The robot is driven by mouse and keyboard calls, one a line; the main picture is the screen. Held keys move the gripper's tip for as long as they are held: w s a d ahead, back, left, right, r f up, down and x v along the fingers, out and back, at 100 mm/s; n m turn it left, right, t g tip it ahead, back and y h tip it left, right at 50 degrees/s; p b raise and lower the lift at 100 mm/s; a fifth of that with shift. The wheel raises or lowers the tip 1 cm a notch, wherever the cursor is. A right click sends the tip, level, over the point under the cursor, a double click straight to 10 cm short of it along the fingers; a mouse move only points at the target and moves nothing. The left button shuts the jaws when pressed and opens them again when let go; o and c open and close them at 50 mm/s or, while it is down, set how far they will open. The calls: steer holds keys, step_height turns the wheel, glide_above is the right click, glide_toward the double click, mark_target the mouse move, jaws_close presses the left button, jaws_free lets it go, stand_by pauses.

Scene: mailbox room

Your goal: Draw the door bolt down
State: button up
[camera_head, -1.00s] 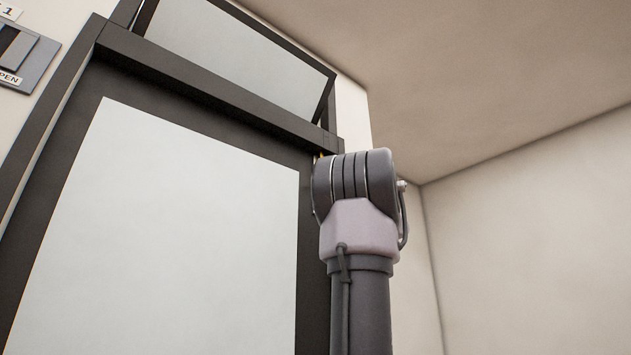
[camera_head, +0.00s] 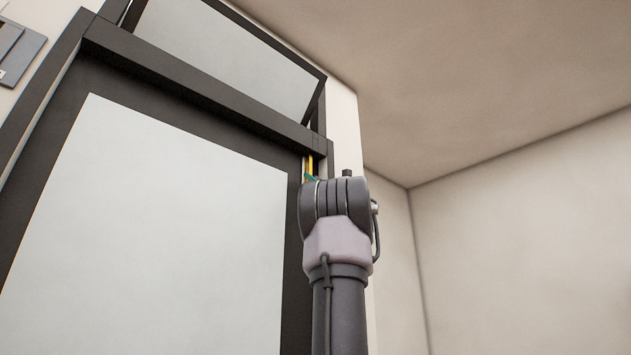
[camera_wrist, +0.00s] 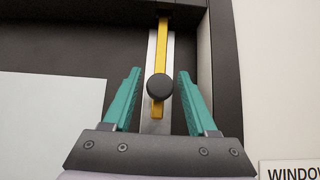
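The door bolt (camera_wrist: 162,48) is a yellow bar on a pale backplate, with a round black knob near its lower end. In the wrist view it runs up to the dark frame at the top of the door. My gripper (camera_wrist: 162,85) is open, with its two green fingers on either side of the knob (camera_wrist: 160,88); I cannot tell whether they touch it. In the head view a short piece of the yellow bolt (camera_head: 310,167) shows above my arm, which hides the rest. The door (camera_head: 160,220) has a dark frame and a large pale pane.
A tilted pane (camera_head: 235,55) sits above the door, behind a dark crossbar (camera_head: 200,85). A grey wall panel (camera_head: 18,55) is at the upper left. A sign reading "WINDOW" (camera_wrist: 292,172) is right of the door frame. The right wall (camera_head: 520,230) is bare.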

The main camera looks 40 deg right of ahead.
jaws_close()
stand_by(1.2)
